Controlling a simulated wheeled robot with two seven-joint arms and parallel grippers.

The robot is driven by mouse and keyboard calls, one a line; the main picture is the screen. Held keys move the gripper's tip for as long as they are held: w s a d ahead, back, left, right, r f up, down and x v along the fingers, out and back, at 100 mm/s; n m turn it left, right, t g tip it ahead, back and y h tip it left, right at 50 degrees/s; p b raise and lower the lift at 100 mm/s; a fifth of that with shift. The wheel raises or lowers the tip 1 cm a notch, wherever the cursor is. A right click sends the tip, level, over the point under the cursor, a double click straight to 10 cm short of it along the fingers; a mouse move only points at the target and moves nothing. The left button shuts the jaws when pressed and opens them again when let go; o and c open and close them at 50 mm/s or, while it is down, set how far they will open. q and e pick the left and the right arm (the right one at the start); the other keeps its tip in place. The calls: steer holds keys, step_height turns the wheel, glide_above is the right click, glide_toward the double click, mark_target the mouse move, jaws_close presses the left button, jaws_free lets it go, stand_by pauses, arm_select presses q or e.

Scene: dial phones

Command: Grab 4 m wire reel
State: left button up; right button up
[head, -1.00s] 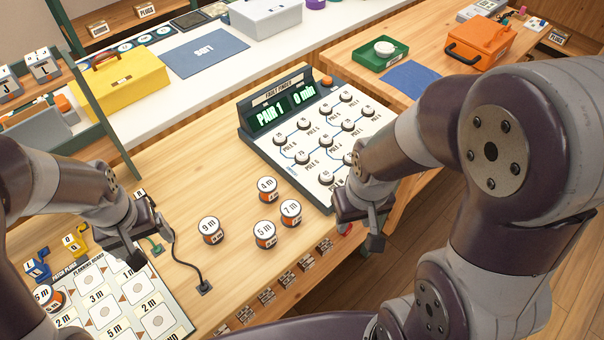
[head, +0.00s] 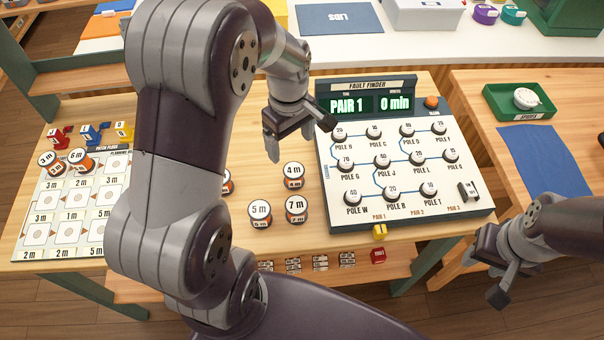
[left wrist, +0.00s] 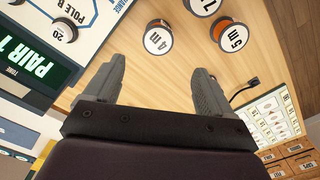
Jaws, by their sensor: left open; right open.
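The 4 m wire reel (head: 293,172), white-topped with an orange-brown side, stands upright on the wooden table just left of the fault finder. It also shows in the left wrist view (left wrist: 158,39), a little beyond the fingertips and roughly in line with the gap between them. My left gripper (head: 298,139) is open and empty, above and behind the reel, not touching it. Its spread fingers show in the left wrist view (left wrist: 155,82). My right gripper (head: 492,279) is open and empty at the lower right, away from the reels.
The 5 m reel (head: 260,212) and 7 m reel (head: 297,207) stand close in front of the 4 m reel. Another reel (head: 227,182) is mostly hidden by my left arm. The fault finder (head: 400,165) is right; the planning board (head: 62,222) holds reels at left.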

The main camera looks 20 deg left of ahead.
mark_target(294, 170)
arm_select(q)
steer(key=f, duration=0.6)
steer(key=shift+w+d+f, duration=0.15)
steer(key=shift+d+f, duration=0.1)
steer(key=shift+d, duration=0.05)
step_height(294, 170, down, 4)
steer(key=shift+a+f, duration=0.15)
steer(key=shift+f, duration=0.5)
steer(key=c, duration=1.2)
